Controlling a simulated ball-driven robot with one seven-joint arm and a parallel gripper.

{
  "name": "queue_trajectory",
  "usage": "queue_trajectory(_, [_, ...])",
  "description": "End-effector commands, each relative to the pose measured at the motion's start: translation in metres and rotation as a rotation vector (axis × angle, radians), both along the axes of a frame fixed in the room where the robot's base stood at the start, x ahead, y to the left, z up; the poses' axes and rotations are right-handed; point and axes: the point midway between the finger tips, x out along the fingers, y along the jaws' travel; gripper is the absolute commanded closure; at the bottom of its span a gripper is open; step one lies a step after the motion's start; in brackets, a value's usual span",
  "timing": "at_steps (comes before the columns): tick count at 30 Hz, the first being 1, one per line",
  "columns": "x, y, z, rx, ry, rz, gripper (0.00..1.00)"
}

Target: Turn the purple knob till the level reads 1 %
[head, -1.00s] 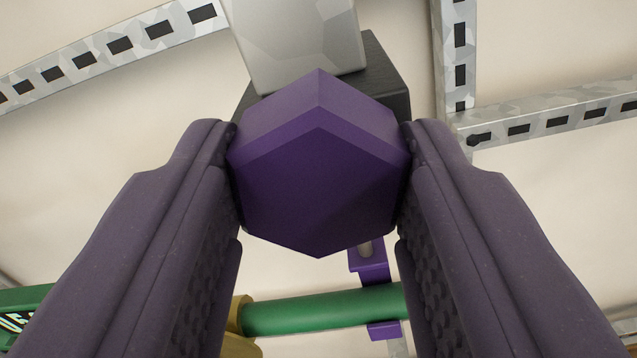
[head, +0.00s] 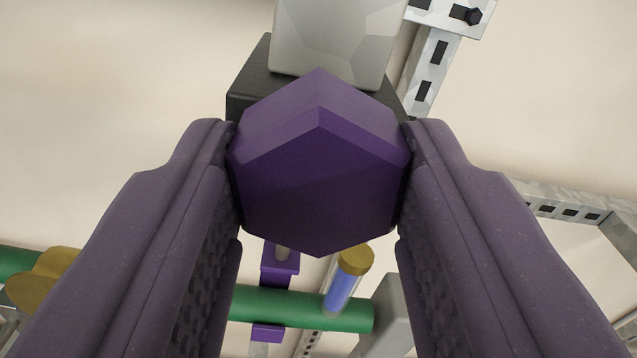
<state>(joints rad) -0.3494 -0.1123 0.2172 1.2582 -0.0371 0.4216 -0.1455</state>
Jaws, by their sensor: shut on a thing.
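The purple knob (head: 318,170) is a faceted, six-sided block in the middle of the head view. My gripper (head: 319,175) is shut on it, with one dark purple finger against its left side and one against its right side. Behind the knob are a black block (head: 262,75) and a light grey block (head: 335,35). A clear tube with blue content (head: 340,292) and a brass cap stands at the green pipe, below and right of the knob. No level reading in percent is visible.
A green pipe (head: 300,308) runs across below the knob, held by a purple clamp (head: 281,265). A brass fitting (head: 45,278) is at lower left. Slotted metal rails (head: 432,70) stand at upper right and at right (head: 565,208). The wall behind is plain cream.

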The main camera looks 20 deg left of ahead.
Motion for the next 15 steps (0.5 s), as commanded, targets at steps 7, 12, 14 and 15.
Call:
queue_trajectory(7, [0.0016, 0.0008, -0.0044, -0.005, 0.010, 0.000, 0.86])
queue_trajectory(12, [0.0013, 0.0006, -0.0034, -0.003, 0.008, 0.000, 0.30])
queue_trajectory(14, [0.0010, 0.0004, -0.0029, -0.003, 0.007, 0.000, 0.30])
queue_trajectory(15, [0.0009, 0.0004, -0.0026, -0.002, 0.006, 0.000, 0.30])
